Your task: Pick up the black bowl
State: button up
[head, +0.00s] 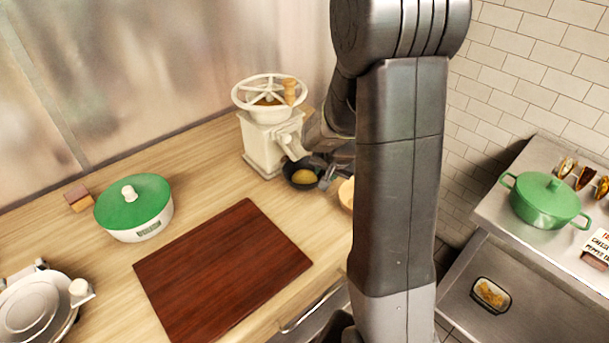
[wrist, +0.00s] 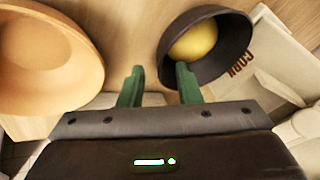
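The black bowl (head: 301,183) stands upright on the wooden counter beside the white grinder, with a round yellow thing (head: 304,176) in it. In the wrist view the black bowl (wrist: 232,62) is at the upper right, and the yellow thing (wrist: 194,42) shows inside. My gripper (wrist: 159,84) is open, its two green fingers apart. The right finger overlaps the bowl's near-left rim and the left finger is outside the bowl. I cannot tell whether either finger touches it. In the head view my gripper (head: 327,172) is just right of the bowl, partly hidden by my arm.
An orange-tan bowl (wrist: 45,58) is close on the left in the wrist view. The white grinder (head: 266,142) stands behind the black bowl. A dark red cutting board (head: 222,270) and a green-lidded pot (head: 135,208) are on the counter to the left.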

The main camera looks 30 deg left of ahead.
aim_at(304, 175)
jog(key=shift+x, duration=1.45)
jog(key=shift+c, duration=0.4)
grip_shut()
jog(key=shift+r, duration=0.2)
